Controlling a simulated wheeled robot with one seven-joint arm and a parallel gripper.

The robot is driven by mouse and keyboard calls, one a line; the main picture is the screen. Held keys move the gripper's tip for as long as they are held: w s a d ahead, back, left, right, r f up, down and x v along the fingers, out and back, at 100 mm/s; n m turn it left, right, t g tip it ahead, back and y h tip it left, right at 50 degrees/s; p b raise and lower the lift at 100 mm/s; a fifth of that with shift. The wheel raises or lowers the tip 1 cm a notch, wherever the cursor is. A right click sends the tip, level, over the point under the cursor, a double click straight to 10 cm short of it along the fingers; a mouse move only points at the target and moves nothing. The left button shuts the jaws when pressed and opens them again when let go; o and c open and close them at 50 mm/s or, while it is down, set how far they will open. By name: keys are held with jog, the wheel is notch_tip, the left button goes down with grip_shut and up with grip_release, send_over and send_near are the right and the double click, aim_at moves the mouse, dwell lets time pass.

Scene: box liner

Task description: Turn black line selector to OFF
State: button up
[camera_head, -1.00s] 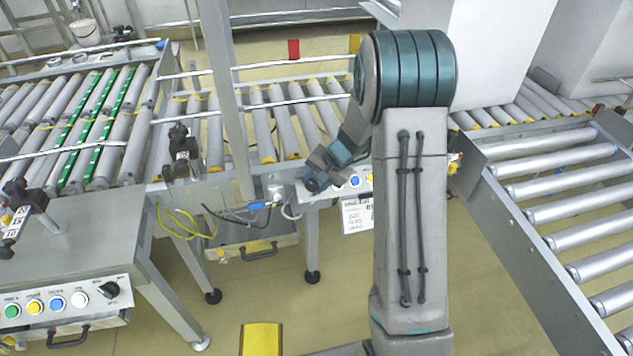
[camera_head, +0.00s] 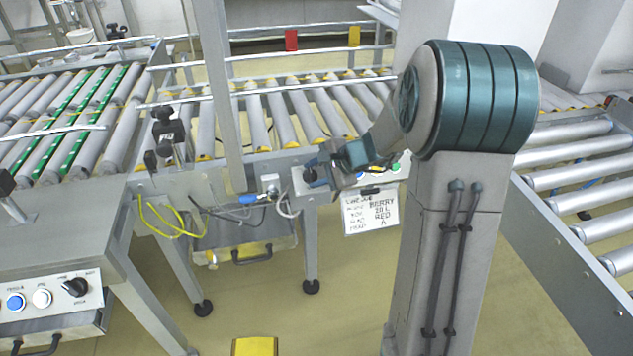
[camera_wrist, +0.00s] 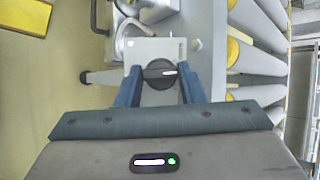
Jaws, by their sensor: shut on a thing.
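The black line selector (camera_wrist: 156,73) is a round knob with a white mark on a pale panel (camera_wrist: 150,48). In the wrist view it sits between the two blue fingers of my gripper (camera_wrist: 160,78), which is shut on it. The white mark points to the right in that view. In the head view my gripper (camera_head: 316,174) is at the left end of the middle conveyor's button panel (camera_head: 299,184). The knob's position labels cannot be read, and my gripper largely hides the knob in the head view.
A job sign (camera_head: 369,211) hangs below the panel, close to my arm. Another panel at lower left has a blue button (camera_head: 15,302), a white button and a black knob (camera_head: 75,287). Conveyor rollers (camera_head: 297,115) lie behind; yellow and dark cables hang to the left.

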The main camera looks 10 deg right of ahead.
jog(key=shift+m+t+b, duration=0.3)
jog(key=shift+m+b, duration=0.15)
jog(key=shift+m, duration=0.05)
jog(key=o, duration=1)
jog(key=shift+r, duration=0.1)
